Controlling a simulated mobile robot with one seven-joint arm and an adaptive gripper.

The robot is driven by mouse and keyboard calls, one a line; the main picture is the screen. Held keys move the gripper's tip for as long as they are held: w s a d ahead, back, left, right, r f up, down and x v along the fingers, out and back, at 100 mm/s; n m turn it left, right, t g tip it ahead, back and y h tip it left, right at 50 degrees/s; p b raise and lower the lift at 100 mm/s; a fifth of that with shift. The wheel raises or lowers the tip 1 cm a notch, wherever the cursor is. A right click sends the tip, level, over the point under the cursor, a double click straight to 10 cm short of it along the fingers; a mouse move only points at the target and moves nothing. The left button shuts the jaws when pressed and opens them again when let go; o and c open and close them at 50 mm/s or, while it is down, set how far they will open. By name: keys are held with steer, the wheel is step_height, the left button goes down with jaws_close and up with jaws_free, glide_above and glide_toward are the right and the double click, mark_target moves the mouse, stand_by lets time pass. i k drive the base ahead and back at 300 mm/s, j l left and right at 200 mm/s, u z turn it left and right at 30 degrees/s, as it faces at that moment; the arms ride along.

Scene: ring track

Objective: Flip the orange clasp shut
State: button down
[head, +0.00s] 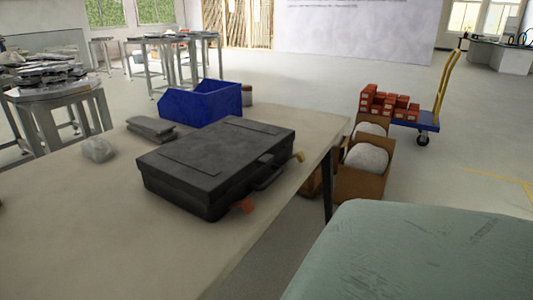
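A closed dark grey case (210,160) lies flat on the pale table (90,235). The orange clasp (243,206) is on the case's front side, near its lower corner, and juts outward below the lid's edge. A yellow clasp (298,157) juts out near the other end of the same side. The black handle (269,176) sits between the two clasps. My gripper is not in view.
A blue open bin (200,104), a dark grey object (151,129) and a grey lump (98,149) share the table. A pale green surface (420,255) fills the lower right. Cardboard boxes (362,187) stand beyond the table's right edge. The tabletop before the case is clear.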

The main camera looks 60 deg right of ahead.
mark_target(247, 204)
steer(key=l+z, duration=0.35)
steer(key=k+l+z, duration=0.1)
steer(key=l+z, duration=0.6)
steer(key=k+l+u, duration=0.1)
steer(key=l+u, duration=0.4)
